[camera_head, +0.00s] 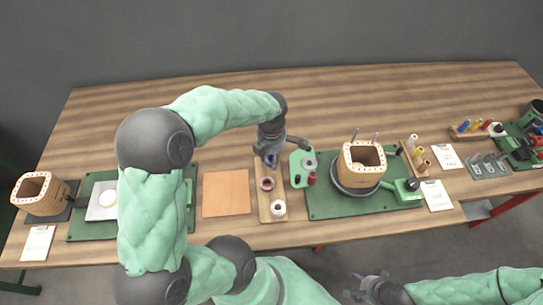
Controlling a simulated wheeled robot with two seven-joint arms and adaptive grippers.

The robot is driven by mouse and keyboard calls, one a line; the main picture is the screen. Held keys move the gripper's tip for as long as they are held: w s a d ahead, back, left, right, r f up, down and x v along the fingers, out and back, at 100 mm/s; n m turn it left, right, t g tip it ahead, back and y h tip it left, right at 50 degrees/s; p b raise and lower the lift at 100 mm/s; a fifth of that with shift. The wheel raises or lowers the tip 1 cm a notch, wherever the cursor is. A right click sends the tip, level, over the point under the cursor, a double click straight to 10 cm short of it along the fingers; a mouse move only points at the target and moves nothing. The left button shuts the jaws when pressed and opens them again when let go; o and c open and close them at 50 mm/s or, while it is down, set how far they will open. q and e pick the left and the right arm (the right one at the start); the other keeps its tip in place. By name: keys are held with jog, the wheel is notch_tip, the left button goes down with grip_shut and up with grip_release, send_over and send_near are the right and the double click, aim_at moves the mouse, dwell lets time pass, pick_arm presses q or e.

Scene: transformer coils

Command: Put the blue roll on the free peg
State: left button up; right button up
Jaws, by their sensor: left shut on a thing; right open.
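My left gripper (270,158) points down at the far end of a narrow wooden board (265,212), right of the orange-brown sheet. It is shut on a small dark blue roll (271,162), partly hidden by the fingers. Whether the roll touches the board I cannot tell. A red roll (267,184) and a white roll (278,208) stand on the same board, nearer to me. A small wooden rack (408,161) with upright pegs stands further right. It carries yellow and brownish pieces; its far pale post (413,139) looks bare. My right gripper (369,288) is open and empty, off the table's front edge.
A green device (301,168) stands close right of the board. Beyond it, a wooden coil frame (349,152) with upright rods sits on a green mat (321,202). An orange-brown sheet (226,194) lies left. The back of the table is clear.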

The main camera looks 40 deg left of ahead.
pick_arm(q)
jog(key=shift+f, duration=0.25)
jog(key=o, duration=1)
jog(key=shift+c, duration=0.2)
jog(key=o, duration=0.4)
jog(key=shift+r, duration=0.1)
jog(key=shift+r+p, duration=1.75)
jog(key=shift+r, duration=0.7)
